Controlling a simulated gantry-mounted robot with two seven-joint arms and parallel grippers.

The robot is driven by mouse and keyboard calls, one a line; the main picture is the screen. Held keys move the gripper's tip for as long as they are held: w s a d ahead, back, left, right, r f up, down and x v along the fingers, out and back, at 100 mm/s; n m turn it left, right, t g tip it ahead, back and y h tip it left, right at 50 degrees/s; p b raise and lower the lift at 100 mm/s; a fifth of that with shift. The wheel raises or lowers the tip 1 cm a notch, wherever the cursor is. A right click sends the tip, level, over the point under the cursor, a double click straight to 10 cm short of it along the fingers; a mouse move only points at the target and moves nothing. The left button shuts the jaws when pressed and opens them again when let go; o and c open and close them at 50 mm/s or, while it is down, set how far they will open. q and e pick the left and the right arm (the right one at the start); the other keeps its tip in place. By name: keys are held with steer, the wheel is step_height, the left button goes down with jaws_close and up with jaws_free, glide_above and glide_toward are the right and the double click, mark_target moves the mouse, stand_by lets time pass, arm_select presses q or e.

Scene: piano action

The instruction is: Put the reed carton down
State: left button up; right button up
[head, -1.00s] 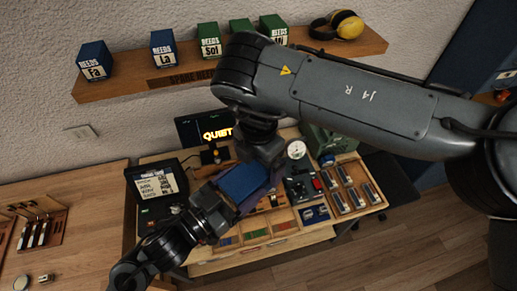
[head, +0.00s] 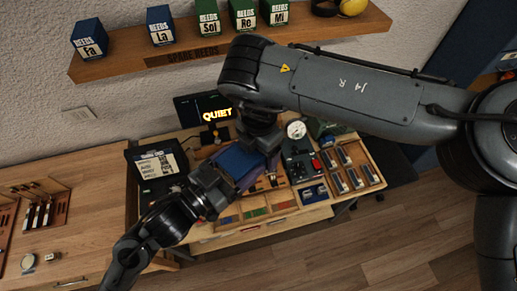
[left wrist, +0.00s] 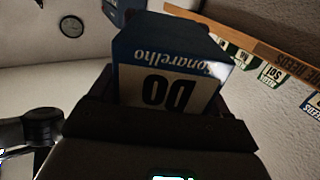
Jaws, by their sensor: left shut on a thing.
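A blue reed carton (head: 238,160) is held in my left gripper (head: 222,177) above the workbench. In the left wrist view the carton (left wrist: 168,62) fills the space between the dark fingers, its cream label reading "DO" upside down. The left gripper is shut on it. My right arm comes in from the right, and its hand (head: 260,138) hangs just behind the carton. The right fingers are hidden, so I cannot tell their state. A dark purple surface beside the carton is partly covered.
The workbench carries a lit QUIET sign (head: 216,115), an open black case (head: 152,165), a dial (head: 296,129) and compartments of coloured parts (head: 255,212). A side table (head: 95,180) is at left.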

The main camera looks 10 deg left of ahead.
arm_select(q)
steer(key=shift+s+d, duration=0.25)
steer(key=shift+d, duration=0.05)
arm_select(e)
steer(key=shift+a, duration=0.15)
steer(key=c, duration=0.5)
arm_select(q)
steer(key=o, duration=1.3)
steer(key=shift+c, duration=0.2)
arm_select(e)
steer(key=shift+c, duration=0.2)
arm_select(q)
steer(key=shift+r, duration=5.05)
steer(key=shift+a, duration=0.1)
